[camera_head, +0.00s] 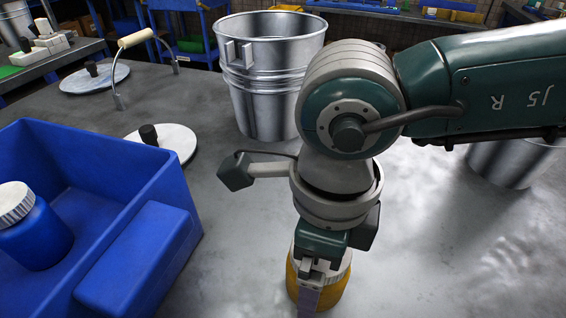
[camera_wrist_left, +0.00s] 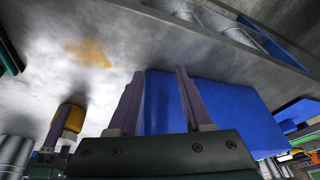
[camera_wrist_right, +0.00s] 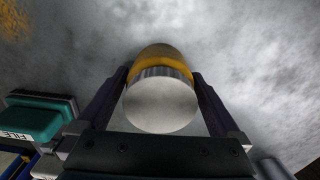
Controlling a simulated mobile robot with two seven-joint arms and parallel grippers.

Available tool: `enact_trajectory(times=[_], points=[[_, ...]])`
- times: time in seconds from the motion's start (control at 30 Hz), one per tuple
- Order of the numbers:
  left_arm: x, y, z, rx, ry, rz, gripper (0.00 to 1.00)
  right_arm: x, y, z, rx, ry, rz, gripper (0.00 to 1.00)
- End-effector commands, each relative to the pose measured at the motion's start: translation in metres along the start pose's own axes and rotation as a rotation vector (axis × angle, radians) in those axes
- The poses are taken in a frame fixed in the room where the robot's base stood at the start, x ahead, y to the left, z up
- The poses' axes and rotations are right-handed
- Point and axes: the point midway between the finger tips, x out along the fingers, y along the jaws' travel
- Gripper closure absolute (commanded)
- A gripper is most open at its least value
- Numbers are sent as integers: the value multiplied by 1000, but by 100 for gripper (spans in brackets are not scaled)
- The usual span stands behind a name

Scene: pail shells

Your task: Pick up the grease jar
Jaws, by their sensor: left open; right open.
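A yellow jar with a silver lid (camera_head: 335,290) stands on the grey table at the bottom of the head view, partly hidden by my right gripper. In the right wrist view the same jar (camera_wrist_right: 160,103) is upright between the two fingers of my right gripper (camera_wrist_right: 160,74), which is open around it with no clear grip. The jar (camera_wrist_left: 73,118) also shows in the left wrist view. My left gripper (camera_wrist_left: 158,72) is open and empty, with the blue crate (camera_wrist_left: 225,105) beyond its fingers. A blue jar with a silver lid (camera_head: 36,240) stands inside the crate.
The blue crate (camera_head: 150,190) fills the lower left of the head view. Stacked metal pails (camera_head: 265,75) stand at the back, and another pail (camera_head: 512,162) is at right, partly behind my right arm.

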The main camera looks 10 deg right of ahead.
Motion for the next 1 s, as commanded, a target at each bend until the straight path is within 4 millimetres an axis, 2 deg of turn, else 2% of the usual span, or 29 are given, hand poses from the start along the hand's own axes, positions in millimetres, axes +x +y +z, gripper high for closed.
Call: enact_trajectory(times=[0.13, 0.8, 1.0], points=[[0, -1, 0, 3, -1, -3, 50, 0, 0, 0, 0, 0, 0, 2], [0, 0, 0, 0, 0, 0, 50, -1, 0, 0, 0, -1, 0, 78], [0, 2, 0, -6, 1, 4, 50, -1, 0, 1, 0, -2, 0, 80]])
